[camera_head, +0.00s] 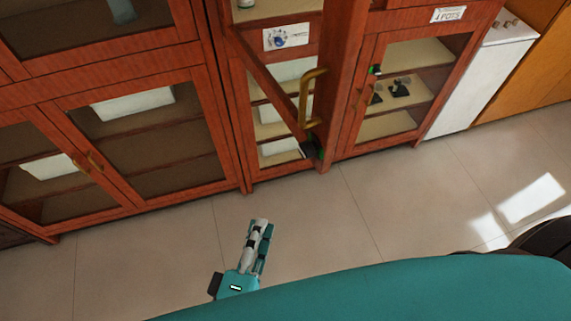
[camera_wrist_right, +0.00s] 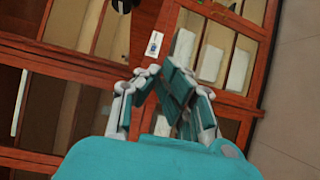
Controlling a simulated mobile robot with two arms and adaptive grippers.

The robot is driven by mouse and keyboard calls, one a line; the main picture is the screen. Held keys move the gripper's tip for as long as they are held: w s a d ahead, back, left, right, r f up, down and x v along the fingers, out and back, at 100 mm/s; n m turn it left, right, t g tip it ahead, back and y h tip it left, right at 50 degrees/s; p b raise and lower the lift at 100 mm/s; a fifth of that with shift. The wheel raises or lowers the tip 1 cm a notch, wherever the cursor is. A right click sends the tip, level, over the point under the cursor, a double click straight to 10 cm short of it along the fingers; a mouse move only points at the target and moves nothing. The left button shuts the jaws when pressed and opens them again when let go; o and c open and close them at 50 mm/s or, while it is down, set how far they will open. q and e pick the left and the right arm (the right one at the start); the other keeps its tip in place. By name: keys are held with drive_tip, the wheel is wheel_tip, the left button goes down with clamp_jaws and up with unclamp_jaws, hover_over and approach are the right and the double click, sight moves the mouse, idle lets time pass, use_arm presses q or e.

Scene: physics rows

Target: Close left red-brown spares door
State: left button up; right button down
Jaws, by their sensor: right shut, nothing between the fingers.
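A red-brown cabinet door with a brass handle (camera_head: 306,95) stands swung open toward me in the head view. Its slanting lower rail (camera_head: 268,82) crosses in front of the shelves with white boxes (camera_head: 279,115). A picture label (camera_head: 287,37) shows behind it, and a similar label (camera_wrist_right: 153,46) shows in the right wrist view. My right gripper (camera_head: 260,224) is shut and empty, above the floor in front of the cabinets and apart from the door. Its fingers (camera_wrist_right: 158,76) meet in the wrist view. My left gripper is not in view.
Shut glass-doored cabinets (camera_head: 150,135) stand to the left. A cabinet labelled POTS (camera_head: 447,14) stands to the right, with a white appliance (camera_head: 480,85) beyond it. The tiled floor (camera_head: 350,225) in front is clear.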

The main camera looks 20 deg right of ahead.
drive_tip(key=w+d+r+m+h, duration=0.1)
drive_tip(key=w+d+r, duration=0.2)
drive_tip(key=w+d, duration=0.5)
drive_tip(key=shift+w+d, duration=0.25)
drive_tip(key=shift+d, duration=0.75)
